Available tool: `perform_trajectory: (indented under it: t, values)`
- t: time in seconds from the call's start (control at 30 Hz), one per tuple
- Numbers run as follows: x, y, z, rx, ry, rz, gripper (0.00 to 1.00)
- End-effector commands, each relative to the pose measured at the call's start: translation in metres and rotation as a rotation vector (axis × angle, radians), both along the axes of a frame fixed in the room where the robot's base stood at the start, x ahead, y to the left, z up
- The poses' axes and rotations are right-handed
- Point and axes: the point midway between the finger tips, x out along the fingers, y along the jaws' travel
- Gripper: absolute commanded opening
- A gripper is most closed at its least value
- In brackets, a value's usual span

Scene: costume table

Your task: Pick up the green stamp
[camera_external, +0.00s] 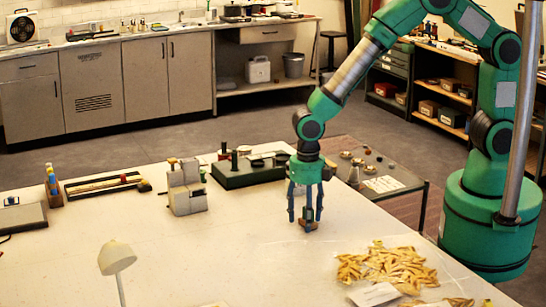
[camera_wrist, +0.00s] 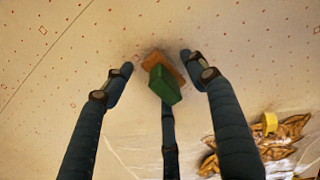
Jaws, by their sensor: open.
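The green stamp shows in the wrist view (camera_wrist: 164,86) as a green block on a brown-orange base, resting on the white table. My gripper (camera_external: 305,214) points down over it, with the fingers spread around it. In the wrist view, my gripper (camera_wrist: 158,72) has a finger on the left, one on the right and one below the stamp. Gaps show between the left and right fingers and the stamp. In the external view only the brown base (camera_external: 308,225) shows low between the fingers; the green part is hidden or too small to tell.
A clear bag of yellowish pieces (camera_external: 390,266) lies front right of my gripper. A dark green box (camera_external: 247,174) and a grey device (camera_external: 186,190) stand behind left. A white lamp (camera_external: 117,258) stands at front left. The table's middle (camera_external: 215,245) is clear.

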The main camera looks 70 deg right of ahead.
Motion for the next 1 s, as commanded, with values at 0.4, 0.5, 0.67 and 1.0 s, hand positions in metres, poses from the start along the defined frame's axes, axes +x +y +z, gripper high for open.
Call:
perform_trajectory:
  t: [0.4, 0.5, 0.67, 1.0]
  values:
    - [-0.0001, 0.0, 0.0001, 0.0, 0.0, 0.0, 0.41]
    - [-0.0001, 0.0, 0.0002, 0.0, 0.0, 0.0, 0.21]
    - [-0.0001, 0.0, 0.0002, 0.0, 0.0, 0.0, 0.07]
    - [0.0001, 0.0001, 0.0051, 0.0, 0.0, 0.0, 0.07]
